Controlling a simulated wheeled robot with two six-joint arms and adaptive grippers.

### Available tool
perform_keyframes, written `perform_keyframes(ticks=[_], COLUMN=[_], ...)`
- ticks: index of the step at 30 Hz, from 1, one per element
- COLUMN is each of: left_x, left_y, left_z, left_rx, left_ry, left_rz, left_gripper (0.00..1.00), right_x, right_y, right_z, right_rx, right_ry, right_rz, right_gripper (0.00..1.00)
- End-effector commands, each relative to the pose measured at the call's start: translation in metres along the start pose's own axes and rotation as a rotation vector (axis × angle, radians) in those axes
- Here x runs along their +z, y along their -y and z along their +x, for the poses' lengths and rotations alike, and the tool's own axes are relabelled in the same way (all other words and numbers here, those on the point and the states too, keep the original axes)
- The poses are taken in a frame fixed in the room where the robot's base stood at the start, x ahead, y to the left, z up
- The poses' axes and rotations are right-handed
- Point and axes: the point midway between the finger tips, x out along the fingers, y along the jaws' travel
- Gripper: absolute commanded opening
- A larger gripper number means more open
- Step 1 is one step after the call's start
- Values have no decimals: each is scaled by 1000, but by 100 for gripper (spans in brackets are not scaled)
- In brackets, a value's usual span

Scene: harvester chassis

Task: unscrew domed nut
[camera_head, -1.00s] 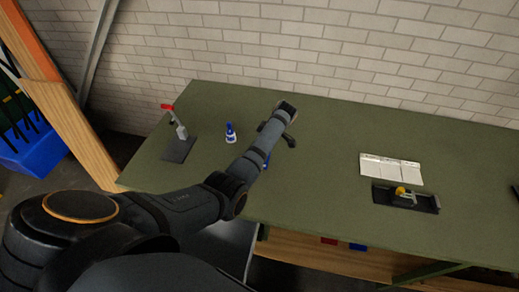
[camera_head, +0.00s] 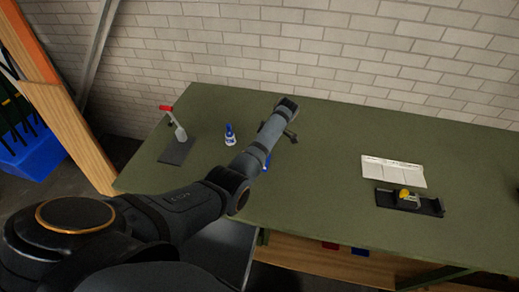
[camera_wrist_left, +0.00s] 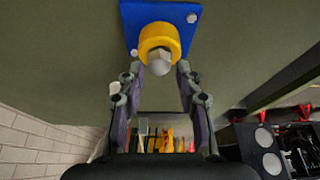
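The silver domed nut (camera_wrist_left: 160,64) shows in the left wrist view, in front of a yellow round collar (camera_wrist_left: 159,38) on a blue plate (camera_wrist_left: 128,18). My left gripper (camera_wrist_left: 160,70) is open, with one fingertip on each side of the nut. A gap seems to show between the fingertips and the nut, but contact is hard to judge. In the head view my left arm reaches over the green table, and its gripper (camera_head: 291,136) is mostly hidden by the wrist. A small blue part (camera_head: 266,162) shows beside the forearm. My right gripper is not in view.
On the green table (camera_head: 320,190) stand a red-handled clamp (camera_head: 178,128) on a dark plate and a blue-and-white bottle (camera_head: 230,137). A white sheet (camera_head: 393,171) and a black fixture with a yellow part (camera_head: 409,201) lie to the right. The table between is clear.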

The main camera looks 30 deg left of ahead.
Motion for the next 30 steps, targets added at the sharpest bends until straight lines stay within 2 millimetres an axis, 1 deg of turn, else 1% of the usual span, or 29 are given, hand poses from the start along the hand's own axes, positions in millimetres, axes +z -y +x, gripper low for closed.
perform_keyframes(ticks=[3, 4, 5, 9, 12, 16, 22, 24, 26, 28, 30], left_x=[0, -1, -2, -5, -4, -1, 0, -1, -4, -1, -1], left_y=[0, 0, 1, 2, 2, 0, 0, 0, 2, 2, 1], left_z=[0, -2, -4, -11, -8, -3, 0, -2, -6, 2, 1], left_rx=[1, 3, 10, 80, 133, 171, 173, 181, 204, 255, 300], left_ry=[0, 0, 0, -1, -1, -1, -1, 0, -1, -1, -1], left_rz=[2, 10, 27, 201, 331, 415, 419, 438, 501, 615, 720], left_gripper=[35, 35, 35, 35, 35, 35, 35, 35, 35, 35, 35], right_x=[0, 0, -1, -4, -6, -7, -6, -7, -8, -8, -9], right_y=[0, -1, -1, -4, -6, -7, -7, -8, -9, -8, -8], right_z=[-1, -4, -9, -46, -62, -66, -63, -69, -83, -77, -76], right_rx=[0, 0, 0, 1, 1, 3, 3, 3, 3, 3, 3], right_ry=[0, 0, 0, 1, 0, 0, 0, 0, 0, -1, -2], right_rz=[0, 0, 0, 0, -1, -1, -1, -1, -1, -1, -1], right_gripper=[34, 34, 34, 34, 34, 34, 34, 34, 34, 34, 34])
